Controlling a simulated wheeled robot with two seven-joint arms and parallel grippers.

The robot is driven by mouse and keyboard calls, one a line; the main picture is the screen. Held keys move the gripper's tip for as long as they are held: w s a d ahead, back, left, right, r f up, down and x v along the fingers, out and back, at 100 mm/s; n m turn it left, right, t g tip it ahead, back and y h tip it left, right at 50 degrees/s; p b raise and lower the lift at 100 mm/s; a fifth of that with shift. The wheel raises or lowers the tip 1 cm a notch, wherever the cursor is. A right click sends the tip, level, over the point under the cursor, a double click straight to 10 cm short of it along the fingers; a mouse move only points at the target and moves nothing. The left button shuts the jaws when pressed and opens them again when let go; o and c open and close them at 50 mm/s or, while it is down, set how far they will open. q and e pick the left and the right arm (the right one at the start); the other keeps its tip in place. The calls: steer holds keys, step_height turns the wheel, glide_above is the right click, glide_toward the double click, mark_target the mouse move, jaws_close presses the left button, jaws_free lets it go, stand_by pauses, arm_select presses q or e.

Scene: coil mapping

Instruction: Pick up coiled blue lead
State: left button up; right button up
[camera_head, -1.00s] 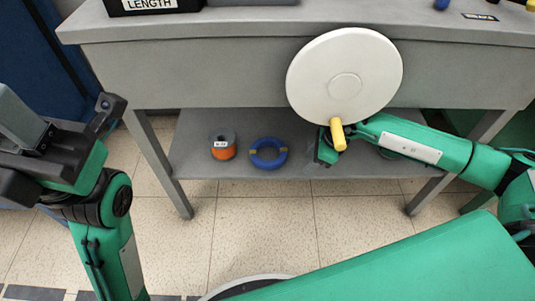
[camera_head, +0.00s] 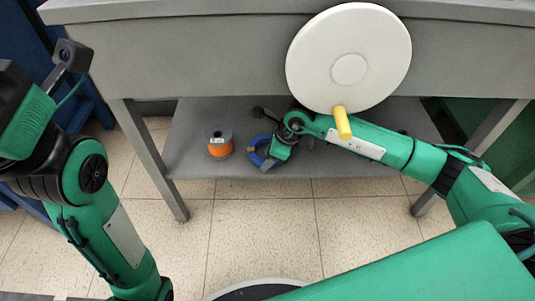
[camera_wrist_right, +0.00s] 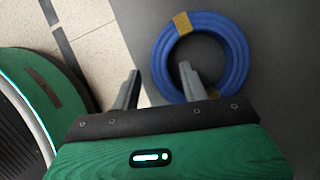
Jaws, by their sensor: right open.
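The coiled blue lead (camera_head: 256,158) lies on the lower shelf of the grey bench, partly hidden by my right gripper in the head view. In the right wrist view the coil (camera_wrist_right: 161,62) is a round blue ring with a tan band at its upper edge. My right gripper (camera_wrist_right: 160,85) is open and empty, its two fingers apart, with the right finger near the coil's lower rim; I cannot tell if they touch. In the head view my right gripper (camera_head: 268,138) is over the coil. My left gripper (camera_head: 50,82) is at the left edge, away from the shelf.
An orange spool (camera_head: 220,146) stands on the shelf (camera_head: 190,135) just left of the coil. A white disc with a yellow handle (camera_head: 345,60) is on the bench front above my right arm. A bench leg (camera_head: 150,160) stands at left.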

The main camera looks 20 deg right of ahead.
steer(key=shift+w+a+f, duration=0.1)
steer(key=shift+a+f, duration=0.2)
steer(key=shift+f, duration=0.35)
steer(key=shift+c, duration=0.4)
jaws_close()
steer(key=shift+r, duration=0.2)
